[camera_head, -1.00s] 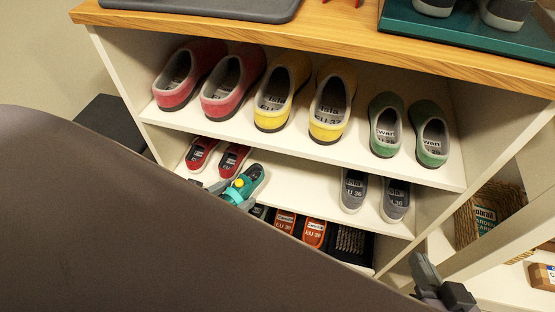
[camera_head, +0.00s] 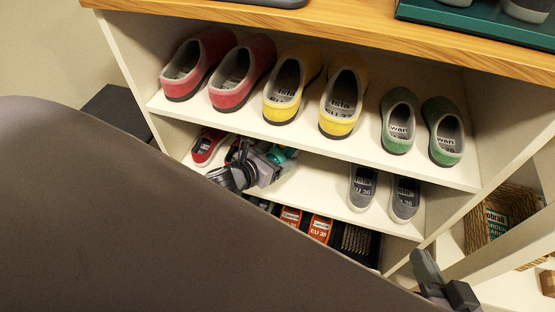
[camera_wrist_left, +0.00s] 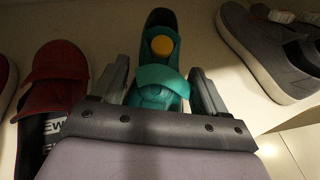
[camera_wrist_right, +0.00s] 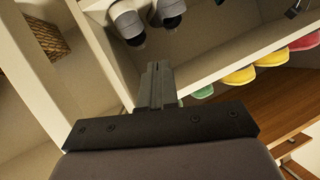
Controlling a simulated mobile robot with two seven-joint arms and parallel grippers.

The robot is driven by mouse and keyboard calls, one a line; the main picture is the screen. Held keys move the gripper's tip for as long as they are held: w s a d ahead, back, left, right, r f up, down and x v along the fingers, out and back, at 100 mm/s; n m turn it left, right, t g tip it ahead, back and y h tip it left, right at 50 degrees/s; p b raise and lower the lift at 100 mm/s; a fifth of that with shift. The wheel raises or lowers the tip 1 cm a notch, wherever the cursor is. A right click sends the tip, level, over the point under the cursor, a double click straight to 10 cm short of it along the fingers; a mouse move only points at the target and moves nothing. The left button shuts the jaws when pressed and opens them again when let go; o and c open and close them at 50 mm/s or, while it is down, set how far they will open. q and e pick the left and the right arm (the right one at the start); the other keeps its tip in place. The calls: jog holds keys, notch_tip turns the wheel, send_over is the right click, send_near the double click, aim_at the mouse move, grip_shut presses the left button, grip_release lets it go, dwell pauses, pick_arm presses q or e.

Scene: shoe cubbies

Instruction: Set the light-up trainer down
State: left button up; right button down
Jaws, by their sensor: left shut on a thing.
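The light-up trainer (camera_wrist_left: 160,76) is teal with a dark opening and a yellow round button. In the left wrist view it lies between the fingers of my left gripper (camera_wrist_left: 160,88), which is shut on it. In the head view my left gripper (camera_head: 262,168) reaches into the middle shelf (camera_head: 315,188), and the trainer (camera_head: 281,154) is mostly hidden behind it. The trainer is between the red pair and the grey pair; whether it touches the shelf I cannot tell. My right gripper (camera_wrist_right: 155,85) is out by the cubby's right side, its fingers close together and empty.
Red shoes (camera_head: 205,148) stand left and grey shoes (camera_head: 362,187) right on the middle shelf. Pink, yellow and green pairs fill the upper shelf. Orange shoes (camera_head: 319,228) sit below. A wicker basket (camera_head: 492,225) stands at the right. Bare shelf shows left of the grey pair.

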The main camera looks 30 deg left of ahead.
pick_arm(q)
jog(key=shift+w+f+b, duration=0.15)
jog(key=shift+f+b, duration=0.25)
jog(key=shift+f, duration=0.4)
pick_arm(e)
jog(key=shift+w+a+r+y, duration=0.25)
jog(key=shift+a+y, duration=0.15)
jog(key=shift+a, duration=0.2)
pick_arm(q)
jog(key=o, duration=1.1)
jog(key=shift+f, duration=0.1)
pick_arm(e)
jog(key=shift+f, duration=0.1)
jog(key=shift+s+d, duration=0.1)
